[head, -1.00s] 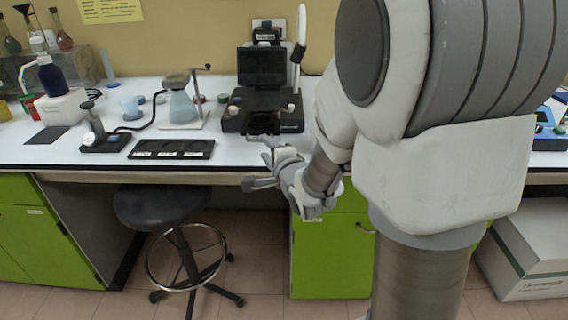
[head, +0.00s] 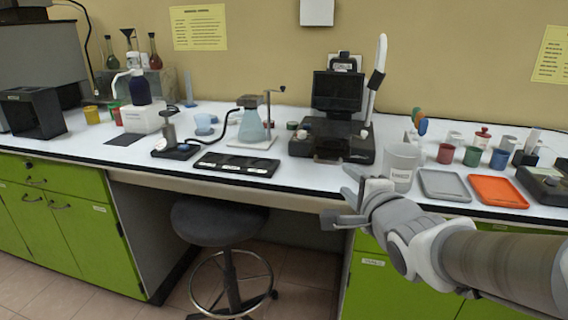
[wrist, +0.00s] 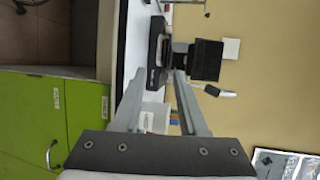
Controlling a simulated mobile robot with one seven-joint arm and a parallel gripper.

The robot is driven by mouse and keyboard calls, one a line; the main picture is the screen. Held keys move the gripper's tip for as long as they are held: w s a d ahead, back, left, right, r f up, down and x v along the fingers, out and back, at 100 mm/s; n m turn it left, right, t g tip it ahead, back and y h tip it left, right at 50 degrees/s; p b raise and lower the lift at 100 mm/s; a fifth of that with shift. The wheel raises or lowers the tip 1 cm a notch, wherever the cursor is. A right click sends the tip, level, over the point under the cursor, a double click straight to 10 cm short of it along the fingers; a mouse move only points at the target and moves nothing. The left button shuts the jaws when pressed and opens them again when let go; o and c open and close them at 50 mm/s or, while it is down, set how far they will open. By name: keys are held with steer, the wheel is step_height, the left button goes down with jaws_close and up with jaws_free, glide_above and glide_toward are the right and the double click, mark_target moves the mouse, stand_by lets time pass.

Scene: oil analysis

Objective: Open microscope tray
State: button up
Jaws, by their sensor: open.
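The microscope (head: 338,92) is a black device with a dark screen and a wide black base on the white bench. It also shows sideways in the wrist view (wrist: 207,60). A dark tray-like part (head: 331,148) sits at the middle front of its base; I cannot tell how far out it stands. My gripper (head: 343,197) is open and empty, in front of the bench edge and below the microscope. In the wrist view the two fingers of my gripper (wrist: 158,76) point towards the microscope, apart from it.
A clear beaker (head: 401,165) stands right of the microscope, near an orange tray (head: 497,191) and a grey tray (head: 444,185). A black slide holder (head: 236,164) and a flask on a stand (head: 252,124) are at left. A stool (head: 219,220) stands below the bench.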

steer(key=shift+b+v, duration=1.1)
steer(key=shift+v, duration=0.9)
steer(key=shift+f, duration=0.1)
steer(key=s+a+f+n+g+h, duration=0.1)
steer(key=s+f+n+g, duration=0.4)
steer(key=s+n, duration=0.35)
steer(key=s+a+f+n+g, duration=0.1)
steer(key=s+f+n+g, duration=0.35)
steer(key=s+n, duration=0.4)
step_height(320, 180, up, 28)
steer(key=p, duration=2.8)
steer(key=shift+w+n, duration=0.4)
